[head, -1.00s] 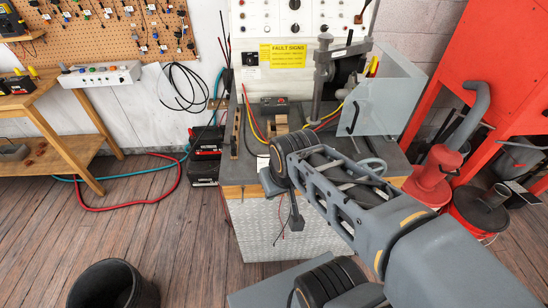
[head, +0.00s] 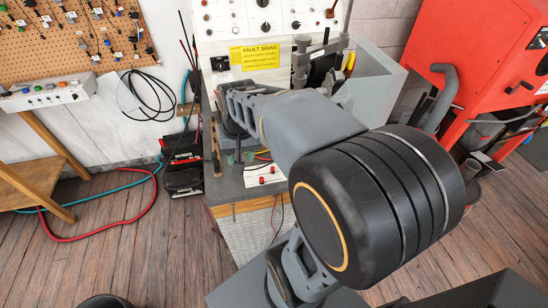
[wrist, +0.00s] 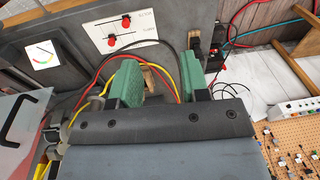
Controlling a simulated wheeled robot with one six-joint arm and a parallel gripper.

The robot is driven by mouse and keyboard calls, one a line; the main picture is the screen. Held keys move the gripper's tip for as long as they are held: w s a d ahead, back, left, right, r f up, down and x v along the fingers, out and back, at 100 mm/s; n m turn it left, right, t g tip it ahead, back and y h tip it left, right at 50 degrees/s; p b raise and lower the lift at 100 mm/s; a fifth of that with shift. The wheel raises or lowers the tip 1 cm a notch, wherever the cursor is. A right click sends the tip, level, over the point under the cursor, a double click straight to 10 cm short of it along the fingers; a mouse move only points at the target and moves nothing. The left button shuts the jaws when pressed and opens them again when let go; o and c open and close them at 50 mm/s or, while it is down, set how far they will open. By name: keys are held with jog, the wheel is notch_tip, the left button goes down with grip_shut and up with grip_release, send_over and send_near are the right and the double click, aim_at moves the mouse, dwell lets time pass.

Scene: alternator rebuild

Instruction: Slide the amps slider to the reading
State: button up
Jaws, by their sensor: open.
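A white slider plate (wrist: 128,32) with two red knobs on black tracks lies on the grey bench top. Its labels appear upside down in the wrist view. The amps slider (wrist: 111,40) is the knob on the lower track; the volts knob (wrist: 126,20) is above it. The plate also shows in the head view (head: 253,176), partly behind my arm. A small gauge (wrist: 42,55) with a coloured arc and needle stands to the left; its value is too small to read. My gripper (wrist: 158,80) has green fingers, spread apart and empty, apart from the knobs.
Red and yellow cables (wrist: 95,80) run beside and behind the fingers. A clear guard panel (head: 372,85) stands at the bench's right. The test panel with the yellow fault sign (head: 253,55) rises behind. Black batteries (head: 182,165) stand on the floor to the left.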

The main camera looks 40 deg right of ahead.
jog(key=w+d+m+g+y+p, duration=0.2)
jog(key=w+d+m+p, duration=0.15)
jog(key=d+m, duration=0.45)
jog(key=m+y+p, duration=0.1)
jog(key=y, duration=0.1)
send_near(273, 168)
jog(key=shift+g, duration=0.4)
jog(key=x, duration=0.2)
jog(key=p+x, duration=0.1)
jog(key=x, duration=0.5)
jog(key=shift+w+f+p, duration=0.15)
jog(key=shift+w+p, duration=0.2)
jog(key=shift+w, duration=0.05)
grip_shut()
